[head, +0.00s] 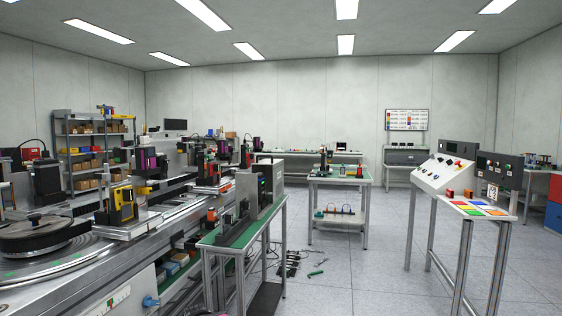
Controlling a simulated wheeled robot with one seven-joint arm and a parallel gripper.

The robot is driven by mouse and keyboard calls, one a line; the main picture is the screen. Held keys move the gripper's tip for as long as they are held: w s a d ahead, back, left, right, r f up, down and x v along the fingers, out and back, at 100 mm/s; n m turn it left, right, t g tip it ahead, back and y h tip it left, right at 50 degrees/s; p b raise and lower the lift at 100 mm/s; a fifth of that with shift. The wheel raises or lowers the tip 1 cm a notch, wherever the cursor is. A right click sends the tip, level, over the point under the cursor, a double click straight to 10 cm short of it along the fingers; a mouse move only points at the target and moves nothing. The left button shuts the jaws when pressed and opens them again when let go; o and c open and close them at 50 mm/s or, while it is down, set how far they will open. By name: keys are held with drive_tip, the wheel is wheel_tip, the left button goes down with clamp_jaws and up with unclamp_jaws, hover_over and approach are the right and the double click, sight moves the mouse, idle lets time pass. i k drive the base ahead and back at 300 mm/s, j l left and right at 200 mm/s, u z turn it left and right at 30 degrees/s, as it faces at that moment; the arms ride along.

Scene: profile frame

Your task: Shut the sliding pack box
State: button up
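I cannot make out a sliding pack box for certain. Two small orange box-like items, a left one (450,193) and a right one (468,193), stand at the back of the sloped panel table on the right. They are too small to show any sliding part. My gripper is not in the head view.
A long machine line (95,260) fills the left. A green-topped bench (235,235) with a grey machine stands at the centre, and another bench (340,179) is behind it. Loose cables and tools (290,262) lie on the floor. The tiled floor (380,270) is clear between bench and panel table.

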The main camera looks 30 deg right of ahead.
sight(269, 176)
drive_tip(key=i+l, duration=0.1)
drive_tip(key=l, duration=0.35)
drive_tip(key=i+l, duration=0.15)
drive_tip(key=l, duration=0.3)
drive_tip(key=i+l, duration=0.1)
drive_tip(key=l, duration=0.35)
drive_tip(key=i+l, duration=0.1)
drive_tip(key=l, duration=0.35)
drive_tip(key=i+l, duration=0.1)
drive_tip(key=l, duration=0.3)
drive_tip(key=i+l, duration=0.15)
drive_tip(key=l, duration=0.3)
drive_tip(key=i+l, duration=0.1)
drive_tip(key=l, duration=0.35)
drive_tip(key=i+l, duration=0.1)
drive_tip(key=l, duration=0.35)
drive_tip(key=k, duration=0.1)
drive_tip(key=i, duration=0.1)
